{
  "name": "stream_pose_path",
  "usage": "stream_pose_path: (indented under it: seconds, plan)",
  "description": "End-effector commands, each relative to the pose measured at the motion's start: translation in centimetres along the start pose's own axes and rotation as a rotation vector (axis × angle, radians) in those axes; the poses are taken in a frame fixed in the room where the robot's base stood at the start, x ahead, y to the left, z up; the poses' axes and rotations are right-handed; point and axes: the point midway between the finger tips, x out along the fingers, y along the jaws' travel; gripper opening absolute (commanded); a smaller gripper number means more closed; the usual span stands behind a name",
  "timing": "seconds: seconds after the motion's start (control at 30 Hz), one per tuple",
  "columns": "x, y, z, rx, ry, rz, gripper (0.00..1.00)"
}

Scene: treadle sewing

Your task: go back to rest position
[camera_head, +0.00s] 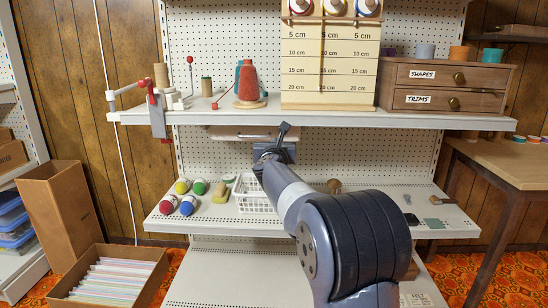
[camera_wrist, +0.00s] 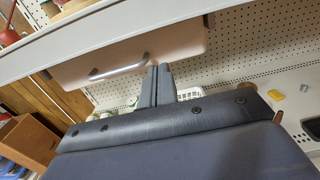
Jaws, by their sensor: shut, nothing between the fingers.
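My gripper (camera_head: 284,129) is in front of the shelf unit, just below the upper shelf (camera_head: 420,120), with its fingers pointing up. In the wrist view my gripper (camera_wrist: 157,72) has its two fingers together and holds nothing. Behind the fingers, a pale drawer front (camera_wrist: 175,45) with a metal bar handle (camera_wrist: 118,68) hangs under the shelf. The same drawer front (camera_head: 232,132) shows in the head view, partly hidden by my gripper. I cannot tell whether the fingers touch it.
A wooden drawer box (camera_head: 390,76) and a red cone (camera_head: 247,86) stand above. Cardboard boxes (camera_head: 65,215) are at left, a table (camera_head: 500,160) at right.

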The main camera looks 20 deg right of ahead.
Motion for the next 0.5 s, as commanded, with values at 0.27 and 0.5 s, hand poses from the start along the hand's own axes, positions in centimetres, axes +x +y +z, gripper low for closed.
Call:
stream_pose_path:
  seconds: [0.27, 0.5]
  plan:
    - [-4.7, 0.1, 0.1, -0.001, -0.002, 0.003, 0.0]
    - [-6.7, 0.0, 0.1, 0.0, -0.001, 0.001, 0.0]
